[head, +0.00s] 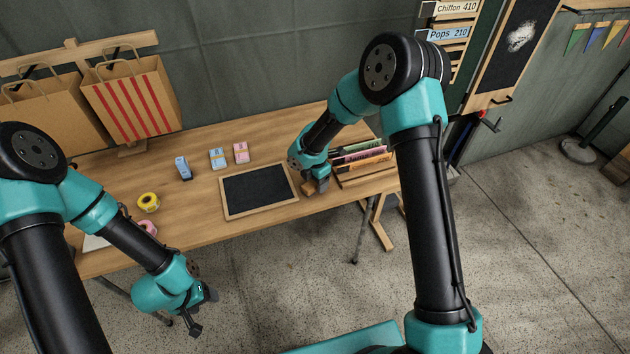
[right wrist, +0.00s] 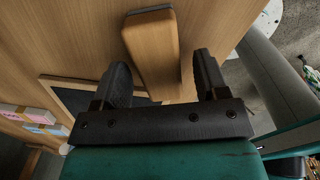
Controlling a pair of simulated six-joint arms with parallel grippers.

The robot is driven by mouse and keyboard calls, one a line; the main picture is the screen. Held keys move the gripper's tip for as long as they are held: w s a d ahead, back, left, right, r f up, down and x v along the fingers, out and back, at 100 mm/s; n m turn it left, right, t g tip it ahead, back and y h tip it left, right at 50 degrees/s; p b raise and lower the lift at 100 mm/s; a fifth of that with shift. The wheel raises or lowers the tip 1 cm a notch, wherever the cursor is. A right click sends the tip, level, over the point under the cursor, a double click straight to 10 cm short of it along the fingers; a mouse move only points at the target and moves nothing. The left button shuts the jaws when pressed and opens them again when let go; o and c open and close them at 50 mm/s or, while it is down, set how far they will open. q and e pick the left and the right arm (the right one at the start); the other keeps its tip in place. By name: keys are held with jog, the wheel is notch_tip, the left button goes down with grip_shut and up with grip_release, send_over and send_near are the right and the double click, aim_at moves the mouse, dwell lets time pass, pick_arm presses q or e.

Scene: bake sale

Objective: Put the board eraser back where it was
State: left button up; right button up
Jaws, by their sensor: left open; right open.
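The board eraser (right wrist: 152,48) is a wooden block with a grey strip at its far end. In the right wrist view it lies on the wooden table, reaching between the fingers of my right gripper (right wrist: 162,78), which is open with a gap visible on both sides. In the head view my right gripper (head: 320,186) is low at the table's right part, and a little of the eraser (head: 308,188) shows beside it. My left gripper (head: 204,314) is open and empty, in front of the table's front edge.
A framed blackboard (head: 258,190) lies left of the right gripper. A wooden crate (head: 368,178) with upright colourful items stands close on its right. Pink and blue packs, a blue stapler-like object and yellow tape (head: 148,202) lie farther left. Paper bags (head: 132,97) stand at the back.

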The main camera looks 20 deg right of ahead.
notch_tip(320, 180, up, 12)
dwell(0.5)
dwell(0.6)
